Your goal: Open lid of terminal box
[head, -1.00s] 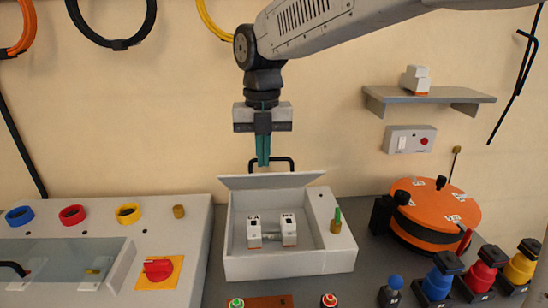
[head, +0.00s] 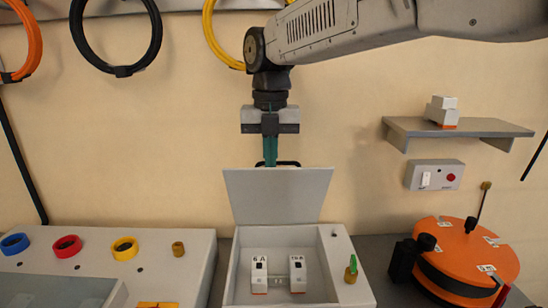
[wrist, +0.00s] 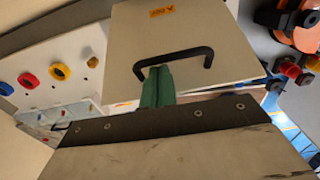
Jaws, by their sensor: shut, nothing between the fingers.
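The terminal box (head: 232,268) is a pale grey box on the bench with its lid (head: 278,196) raised, hinged at the back edge and standing steeply. Inside are two white breaker blocks, marked 6A (head: 259,276) and 16A (head: 298,275). The lid's black handle shows in the wrist view (wrist: 207,58), on the outer face near the free edge. My gripper (head: 270,152) points down at the lid's top edge, its green fingers shut and empty. In the wrist view the fingers (wrist: 157,86) are at the left part of the handle; I cannot tell whether they touch it.
A control panel with blue (head: 14,244), red (head: 67,247) and yellow (head: 124,248) rings stands at left. An orange drum (head: 468,250) stands at right. A grey shelf (head: 475,129) and switch box (head: 434,175) are on the wall. Cable loops hang above.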

